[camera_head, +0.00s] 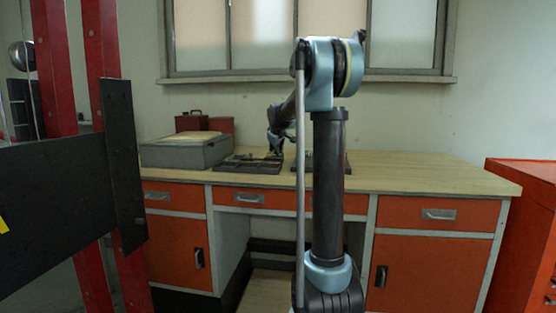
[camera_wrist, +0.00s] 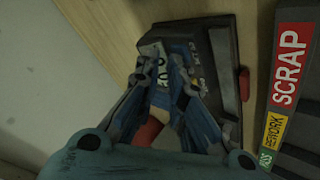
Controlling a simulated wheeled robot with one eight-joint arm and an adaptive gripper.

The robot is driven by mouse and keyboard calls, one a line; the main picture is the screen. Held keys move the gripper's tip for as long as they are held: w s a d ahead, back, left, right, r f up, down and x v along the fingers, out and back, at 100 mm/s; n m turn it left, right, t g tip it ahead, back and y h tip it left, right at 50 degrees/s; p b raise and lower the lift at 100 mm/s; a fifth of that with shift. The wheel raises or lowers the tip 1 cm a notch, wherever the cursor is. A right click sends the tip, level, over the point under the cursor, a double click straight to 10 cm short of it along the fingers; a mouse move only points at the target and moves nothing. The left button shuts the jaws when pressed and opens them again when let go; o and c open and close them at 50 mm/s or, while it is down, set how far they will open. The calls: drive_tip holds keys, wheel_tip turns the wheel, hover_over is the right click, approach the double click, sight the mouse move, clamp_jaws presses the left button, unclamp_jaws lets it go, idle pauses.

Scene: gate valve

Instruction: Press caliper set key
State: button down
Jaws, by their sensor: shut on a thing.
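In the wrist view, a blue-faced device with a pale digit display (camera_wrist: 158,68), which looks like the caliper, lies at a dark block (camera_wrist: 228,75). The set key cannot be made out. My gripper (camera_wrist: 165,62) has its fingertips at either side of the display, shut on the device as far as I can see. A small red piece (camera_wrist: 150,130) shows between the finger bases, partly hidden. In the head view, my gripper (camera_head: 274,146) is low over the bench, too small to show its hold.
A dark tray labelled SCRAP and REWORK (camera_wrist: 292,125) is right of the block, which has a red tab (camera_wrist: 244,84). A grey case (camera_head: 185,152) and a red box (camera_head: 205,123) stand left on the bench (camera_head: 440,172). The bench's right side is clear.

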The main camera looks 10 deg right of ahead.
drive_tip(key=shift+r, duration=0.9)
drive_tip(key=shift+r, duration=2.5)
drive_tip(key=s+f, duration=0.1)
drive_tip(key=s, duration=0.4)
drive_tip(key=s+f+m+g, duration=0.1)
drive_tip(key=s+f, duration=0.1)
drive_tip(key=s, duration=0.3)
drive_tip(key=s+d+f+m, duration=0.1)
drive_tip(key=s+f, duration=0.1)
drive_tip(key=s, duration=0.3)
drive_tip(key=shift+g, duration=0.4)
drive_tip(key=s+f+m+g, duration=0.1)
drive_tip(key=s+f+m, duration=0.1)
drive_tip(key=s+f, duration=0.7)
drive_tip(key=s+f+m+g, duration=0.1)
drive_tip(key=s+f, duration=0.8)
drive_tip(key=s, duration=0.9)
drive_tip(key=s+f+m+g+y, duration=0.1)
drive_tip(key=s+f+m+g, duration=0.1)
drive_tip(key=s+f, duration=0.7)
drive_tip(key=s+g, duration=0.1)
drive_tip(key=s, duration=0.4)
drive_tip(key=shift+s+f+m, duration=0.3)
